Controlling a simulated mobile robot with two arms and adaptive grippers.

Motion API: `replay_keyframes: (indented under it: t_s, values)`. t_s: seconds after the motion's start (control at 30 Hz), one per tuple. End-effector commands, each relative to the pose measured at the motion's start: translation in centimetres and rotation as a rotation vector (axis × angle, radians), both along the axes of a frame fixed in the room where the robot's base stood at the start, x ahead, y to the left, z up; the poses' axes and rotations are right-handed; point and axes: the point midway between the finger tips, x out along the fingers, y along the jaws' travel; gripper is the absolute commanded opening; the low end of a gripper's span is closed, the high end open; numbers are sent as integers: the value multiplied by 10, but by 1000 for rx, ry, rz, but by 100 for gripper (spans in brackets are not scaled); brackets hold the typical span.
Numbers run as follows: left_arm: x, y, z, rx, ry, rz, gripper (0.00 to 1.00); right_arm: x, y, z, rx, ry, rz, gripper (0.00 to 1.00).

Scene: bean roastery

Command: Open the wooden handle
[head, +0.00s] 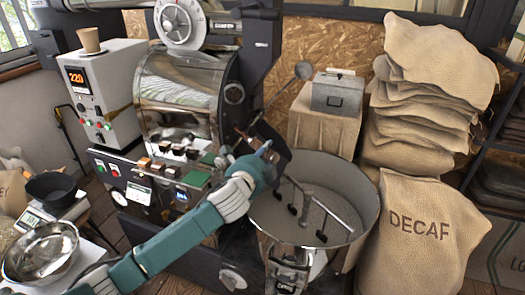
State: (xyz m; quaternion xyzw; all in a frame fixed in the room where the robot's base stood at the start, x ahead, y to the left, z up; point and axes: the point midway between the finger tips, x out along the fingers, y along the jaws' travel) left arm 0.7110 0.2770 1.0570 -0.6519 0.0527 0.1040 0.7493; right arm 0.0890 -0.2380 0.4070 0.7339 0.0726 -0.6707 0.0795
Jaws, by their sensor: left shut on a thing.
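The teal and white left arm reaches in from the bottom left to the front of the coffee roaster (180,92). My left gripper (264,149) is at the roaster's discharge door, above the left rim of the round cooling tray (365,200). It is shut on the wooden handle there. The fingers hide most of the handle, so its exact angle cannot be told. A brownish metal part of the door shows just behind the fingertips. My right gripper is not in view.
A white control box (110,95) with a red display stands at the left, a paper cup (89,39) on top. A steel bowl (40,252) is at the lower left. A DECAF sack (420,240) and stacked sacks (415,110) crowd the right. Stirring arms cross the cooling tray.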

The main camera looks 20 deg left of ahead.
Motion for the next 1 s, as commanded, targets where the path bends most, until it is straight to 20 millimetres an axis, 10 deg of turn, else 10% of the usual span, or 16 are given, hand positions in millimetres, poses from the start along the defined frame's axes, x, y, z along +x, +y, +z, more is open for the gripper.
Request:
replay_keyframes:
  t_s: [0.07,0.1,0.2,0.57,1.0]
  values:
    - [0,0,-1,-4,1,0,0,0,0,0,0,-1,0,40]
    - [0,0,-1,-4,1,0,41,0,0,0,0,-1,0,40]
    - [0,0,-1,-3,1,0,56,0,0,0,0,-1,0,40]
    - [-5,0,0,0,1,0,56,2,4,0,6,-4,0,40]
    - [-86,-7,18,-1,1,-2,56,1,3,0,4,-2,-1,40]
